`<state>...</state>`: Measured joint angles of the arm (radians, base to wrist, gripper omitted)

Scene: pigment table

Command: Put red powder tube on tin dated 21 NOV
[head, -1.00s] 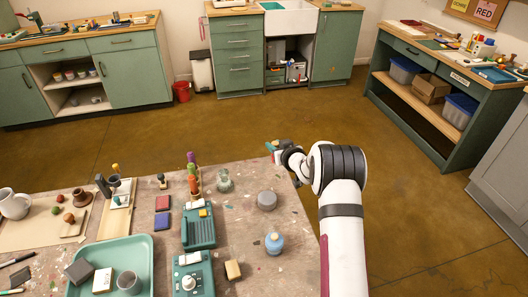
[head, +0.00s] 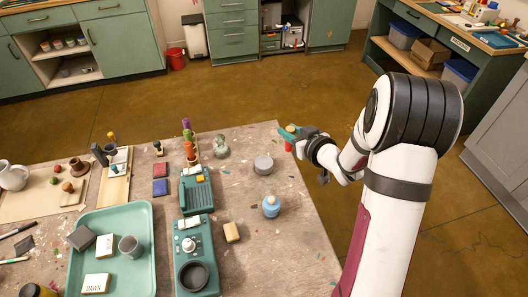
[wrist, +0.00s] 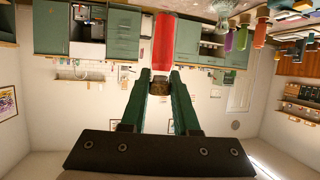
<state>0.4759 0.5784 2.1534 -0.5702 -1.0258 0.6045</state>
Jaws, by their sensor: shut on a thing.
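My gripper (head: 289,137) is shut on a red powder tube (wrist: 164,42), holding it by its cork end between the two green fingers. In the head view the red tube (head: 288,146) shows as a small patch below the fingers, near the table's far right edge. A round grey tin (head: 263,165) stands on the table, left of and nearer than my gripper. A date on it cannot be read from here, so I cannot tell whether it is the 21 NOV one. The tube is apart from this tin.
A glass flask (head: 221,147), coloured tubes (head: 189,150) and green devices (head: 195,190) are to the left. A teal tray (head: 140,220) is further left.

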